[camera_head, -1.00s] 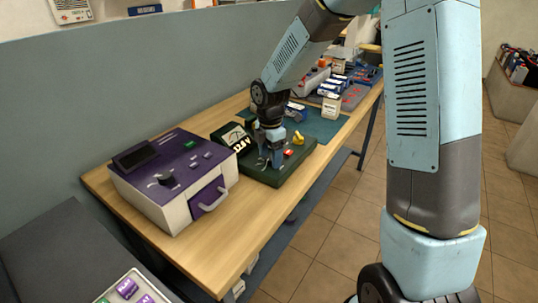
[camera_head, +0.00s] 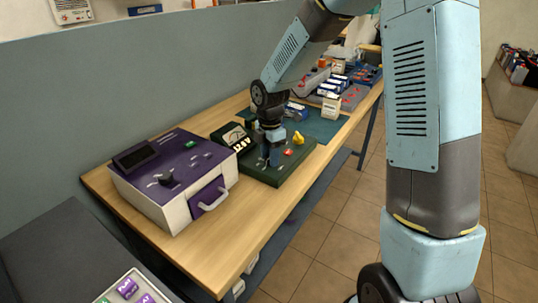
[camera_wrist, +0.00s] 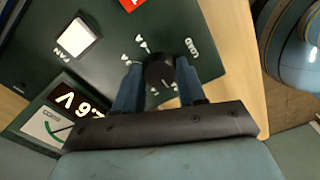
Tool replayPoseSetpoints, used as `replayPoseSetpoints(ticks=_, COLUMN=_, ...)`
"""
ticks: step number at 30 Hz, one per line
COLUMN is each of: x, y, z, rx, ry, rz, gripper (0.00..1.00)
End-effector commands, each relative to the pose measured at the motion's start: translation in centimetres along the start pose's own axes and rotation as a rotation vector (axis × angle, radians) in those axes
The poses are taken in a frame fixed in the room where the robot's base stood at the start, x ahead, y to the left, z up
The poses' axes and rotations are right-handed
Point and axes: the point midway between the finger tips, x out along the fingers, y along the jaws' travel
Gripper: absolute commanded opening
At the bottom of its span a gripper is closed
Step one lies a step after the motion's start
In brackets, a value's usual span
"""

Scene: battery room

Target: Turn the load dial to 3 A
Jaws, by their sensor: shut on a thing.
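The load dial (camera_wrist: 160,69) is a round black knob on a dark green panel (camera_wrist: 215,55), beside the word LOAD in the wrist view. My gripper (camera_wrist: 158,76) is shut on the dial, with one blue finger on each side of it. In the head view my gripper (camera_head: 271,160) points down onto the green tester (camera_head: 262,176) and hides the dial. A lit display (camera_wrist: 80,102) on the tester shows a voltage, partly cut off in the wrist view.
A white rocker switch (camera_wrist: 71,39) and a red part (camera_wrist: 131,3) are near the dial. A yellow part (camera_head: 298,138) stands on the tester. A purple-topped box (camera_head: 170,170) is left of the tester. The wooden bench (camera_head: 235,245) is clear in front.

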Motion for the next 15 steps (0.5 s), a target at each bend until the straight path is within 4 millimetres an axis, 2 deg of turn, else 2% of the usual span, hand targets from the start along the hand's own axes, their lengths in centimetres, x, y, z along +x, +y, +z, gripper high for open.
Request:
replayPoseSetpoints(ticks=8, x=-0.16, y=0.28, z=0.1, rx=0.094, ry=0.0, rz=0.01, gripper=0.09)
replayPoseSetpoints(ticks=15, x=-0.18, y=0.29, z=0.22, rx=0.283, ry=0.0, rz=0.01, gripper=0.09)
